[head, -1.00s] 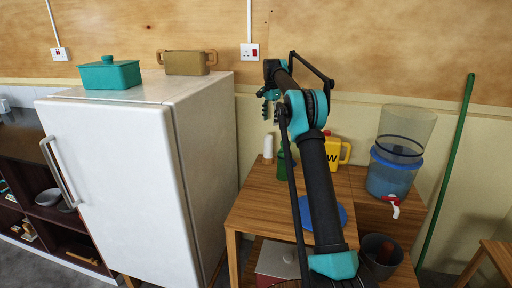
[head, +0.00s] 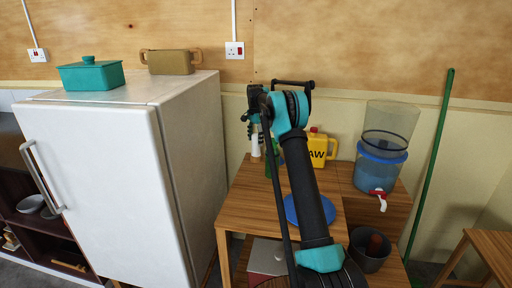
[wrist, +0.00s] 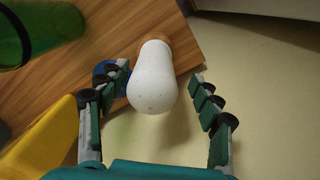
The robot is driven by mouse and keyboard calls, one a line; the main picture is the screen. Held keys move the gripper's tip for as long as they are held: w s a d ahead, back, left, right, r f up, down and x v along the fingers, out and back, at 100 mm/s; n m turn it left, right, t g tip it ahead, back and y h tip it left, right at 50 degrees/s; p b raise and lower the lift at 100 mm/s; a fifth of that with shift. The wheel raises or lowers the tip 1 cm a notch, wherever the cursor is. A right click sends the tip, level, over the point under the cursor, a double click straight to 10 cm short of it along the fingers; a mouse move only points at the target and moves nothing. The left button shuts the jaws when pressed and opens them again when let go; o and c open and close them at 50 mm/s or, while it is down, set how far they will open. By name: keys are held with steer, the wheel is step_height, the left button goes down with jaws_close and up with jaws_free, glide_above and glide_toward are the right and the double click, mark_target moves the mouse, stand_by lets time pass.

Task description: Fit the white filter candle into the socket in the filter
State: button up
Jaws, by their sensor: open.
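The white filter candle (head: 256,146) stands at the back left of the wooden table, partly hidden by my gripper (head: 254,126) in the head view. In the wrist view the candle (wrist: 152,80) is a smooth white rounded piece lying between the two spread fingers of my gripper (wrist: 160,74). The fingers are open, with one on each side, and gaps show beside the candle. The filter (head: 384,152), a clear upper vessel over a blue lower tank with a red and white tap, stands at the table's right. Its socket cannot be made out.
A green bottle (wrist: 40,28) and a yellow jug (head: 320,149) stand close to the candle. A blue disc (head: 309,210) lies on the table (head: 247,208). A white fridge (head: 110,180) is at left. A dark grey pot (head: 370,248) is at front right.

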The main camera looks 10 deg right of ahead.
mark_target(256, 148)
steer(key=f, duration=0.5)
steer(key=shift+s+d, duration=0.15)
steer(key=shift+s, duration=0.2)
steer(key=c, duration=1.4)
